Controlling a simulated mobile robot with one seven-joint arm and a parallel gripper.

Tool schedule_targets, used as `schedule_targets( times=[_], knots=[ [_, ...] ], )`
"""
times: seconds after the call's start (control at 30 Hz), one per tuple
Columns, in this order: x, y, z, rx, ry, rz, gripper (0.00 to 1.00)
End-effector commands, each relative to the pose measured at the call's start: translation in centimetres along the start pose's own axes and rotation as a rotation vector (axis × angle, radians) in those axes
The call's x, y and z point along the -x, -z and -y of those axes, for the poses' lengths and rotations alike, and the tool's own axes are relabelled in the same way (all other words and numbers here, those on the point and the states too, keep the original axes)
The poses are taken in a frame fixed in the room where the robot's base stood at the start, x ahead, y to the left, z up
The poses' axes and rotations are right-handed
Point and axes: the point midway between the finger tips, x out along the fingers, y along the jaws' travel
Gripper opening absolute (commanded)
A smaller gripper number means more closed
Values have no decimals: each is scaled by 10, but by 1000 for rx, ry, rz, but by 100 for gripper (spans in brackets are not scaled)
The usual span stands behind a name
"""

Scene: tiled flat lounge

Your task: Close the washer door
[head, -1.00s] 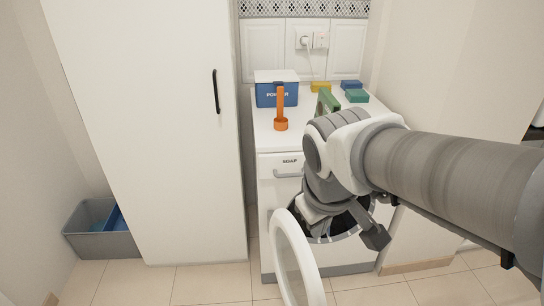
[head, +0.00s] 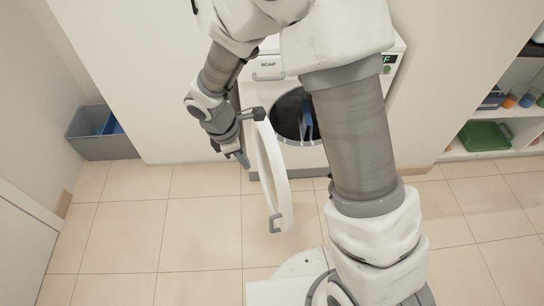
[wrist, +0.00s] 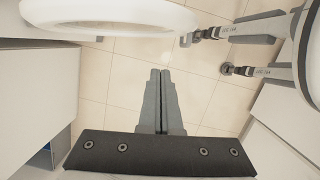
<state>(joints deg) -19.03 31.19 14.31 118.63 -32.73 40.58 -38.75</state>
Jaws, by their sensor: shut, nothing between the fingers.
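The washer (head: 259,95) is a white front-loader against the back wall, with a soap drawer above its round dark drum opening (head: 290,108). Its white ring-shaped door (head: 272,178) stands swung wide open, pointing out into the room, with a small grey handle (head: 276,223) at its outer edge. In the wrist view the door (wrist: 110,14) crosses the top left. My gripper (head: 243,163) is on the left, outer side of the door, pointing down, close beside it; I cannot tell whether it touches. In the wrist view the gripper's fingers (wrist: 160,73) are together and empty.
A tall white cabinet (head: 140,65) stands left of the washer, with a grey bin (head: 97,147) on the floor at its left. Shelves with a green tray (head: 484,136) are at the right. The tiled floor around the door is clear.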

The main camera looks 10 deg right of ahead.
Motion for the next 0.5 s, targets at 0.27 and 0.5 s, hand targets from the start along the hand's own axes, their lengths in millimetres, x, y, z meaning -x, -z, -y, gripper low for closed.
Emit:
schedule_targets(
  times=[0.27,0.5],
  knots=[
    [-22,10,2,54,12,1,0],
    [-69,10,3,52,14,2,0]
  ],
)
